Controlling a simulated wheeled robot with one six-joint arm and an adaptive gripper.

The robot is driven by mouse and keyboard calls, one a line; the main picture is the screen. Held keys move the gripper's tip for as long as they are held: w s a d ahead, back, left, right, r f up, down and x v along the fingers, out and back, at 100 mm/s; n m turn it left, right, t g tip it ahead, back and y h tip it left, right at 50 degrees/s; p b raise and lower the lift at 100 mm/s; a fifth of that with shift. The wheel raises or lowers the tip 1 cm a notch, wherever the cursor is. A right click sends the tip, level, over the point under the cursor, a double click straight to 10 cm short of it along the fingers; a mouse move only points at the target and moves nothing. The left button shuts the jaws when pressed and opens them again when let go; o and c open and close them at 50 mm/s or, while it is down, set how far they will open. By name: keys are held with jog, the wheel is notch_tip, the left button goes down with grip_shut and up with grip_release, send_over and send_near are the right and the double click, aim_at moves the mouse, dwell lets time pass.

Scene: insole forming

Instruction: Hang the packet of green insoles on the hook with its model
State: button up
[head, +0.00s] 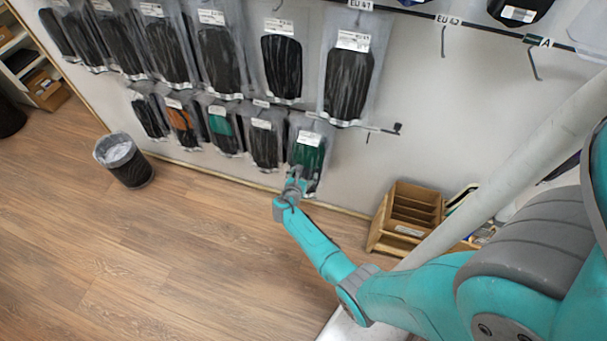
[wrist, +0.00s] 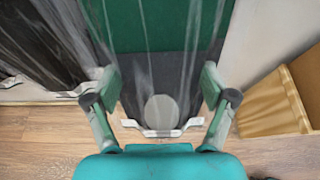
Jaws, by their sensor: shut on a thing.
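The packet of green insoles (head: 308,157) is a clear bag with a white label, at the right end of the lower row on the wall in the head view. In the wrist view the packet (wrist: 165,30) fills the upper middle, with green above and dark grey below. My gripper (head: 297,178) is at the packet's lower part. In the wrist view my gripper (wrist: 160,85) has a finger on each side of the packet, shut on it. Whether the packet's top is on a hook cannot be told. Another packet with green (head: 220,125) hangs further left in the lower row.
Packets of black insoles (head: 347,85) hang in the row above. An empty hook (head: 533,62) shows at the right. A wooden box (head: 410,212) stands on the floor by the wall, right of my gripper. A bin (head: 124,160) stands at the left. The middle floor is clear.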

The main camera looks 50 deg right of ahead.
jog(key=o, duration=1)
jog(key=shift+o, duration=0.2)
jog(key=shift+a, duration=0.1)
jog(key=v, duration=1.1)
jog(key=shift+a+r, duration=0.15)
jog(key=shift+a, duration=0.2)
jog(key=shift+s, duration=0.1)
